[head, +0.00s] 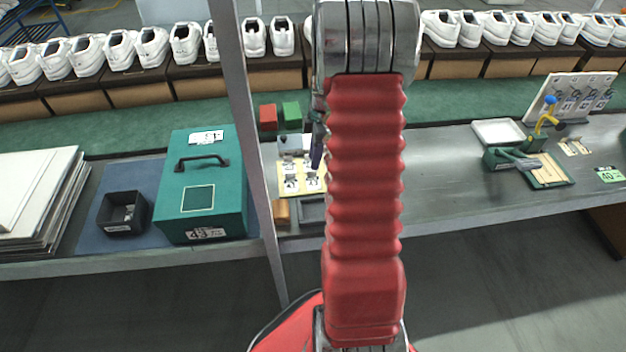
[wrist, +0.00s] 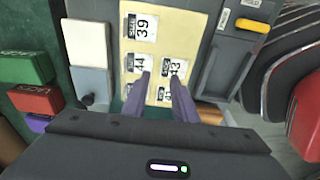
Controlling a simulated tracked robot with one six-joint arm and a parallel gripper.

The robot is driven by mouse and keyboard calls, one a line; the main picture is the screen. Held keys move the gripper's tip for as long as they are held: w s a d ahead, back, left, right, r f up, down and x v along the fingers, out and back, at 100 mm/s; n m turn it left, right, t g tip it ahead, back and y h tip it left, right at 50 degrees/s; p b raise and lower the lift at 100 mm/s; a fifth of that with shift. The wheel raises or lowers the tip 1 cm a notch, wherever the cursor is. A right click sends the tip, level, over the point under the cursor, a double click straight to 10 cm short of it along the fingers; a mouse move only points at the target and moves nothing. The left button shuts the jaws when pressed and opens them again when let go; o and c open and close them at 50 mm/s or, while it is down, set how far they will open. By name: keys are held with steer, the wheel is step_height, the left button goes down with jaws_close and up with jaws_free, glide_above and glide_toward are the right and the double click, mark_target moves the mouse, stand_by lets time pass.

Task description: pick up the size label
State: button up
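A pale yellow board (wrist: 187,20) bears several white size labels with black numbers. A 39 label (wrist: 142,28) is at the top, a 44 label (wrist: 133,66) is below it, and a 43 label (wrist: 178,68) is to the right. A lower label (wrist: 163,94) is partly hidden by my fingers. My gripper (wrist: 162,77) is open, its two purple fingers apart over the board between the 44 and 43 labels. Nothing shows held between them. In the head view the board (head: 284,166) is partly behind my arm, with one purple finger (head: 317,150) showing above it.
Red (head: 268,117) and green (head: 291,113) blocks stand behind the board. A teal box (head: 225,180) and a black bin (head: 122,213) are to the left. A green 40 card (head: 610,175) lies far right.

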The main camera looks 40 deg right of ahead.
mark_target(311, 176)
steer(key=shift+w+a+f, duration=0.1)
steer(key=shift+a+f, duration=0.1)
steer(key=shift+f, duration=1.1)
steer(key=shift+a+f, duration=0.15)
steer(key=shift+f, duration=1.15)
jaws_close()
